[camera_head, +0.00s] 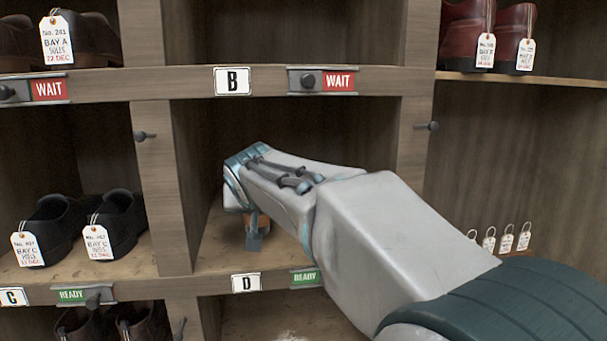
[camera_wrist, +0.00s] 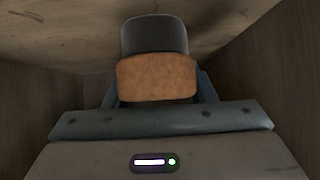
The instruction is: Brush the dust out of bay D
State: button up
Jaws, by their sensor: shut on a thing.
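Bay D is the compartment above the label D (camera_head: 246,283) in the head view, with a green READY sign (camera_head: 305,277) on its front edge. My gripper (camera_head: 254,240) is inside it, low over the board floor (camera_head: 215,250). In the wrist view my gripper (camera_wrist: 157,90) is shut on a brush (camera_wrist: 157,76) with a tan block and a dark part beyond it. I cannot tell whether the brush touches the floor. Dark specks show on the floor at upper left in the wrist view; dust is not clear. My arm hides much of the bay's right side.
Wooden uprights stand left (camera_head: 160,190) and right (camera_head: 412,140) of the bay, with small knobs. Black tagged shoes (camera_head: 116,220) sit in bay C at left. Bay B above bears a red WAIT sign (camera_head: 338,82). Pale powder (camera_head: 290,336) lies in the compartment below.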

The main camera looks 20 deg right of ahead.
jog(key=shift+r+p, duration=1.35)
jog(key=shift+r, duration=1)
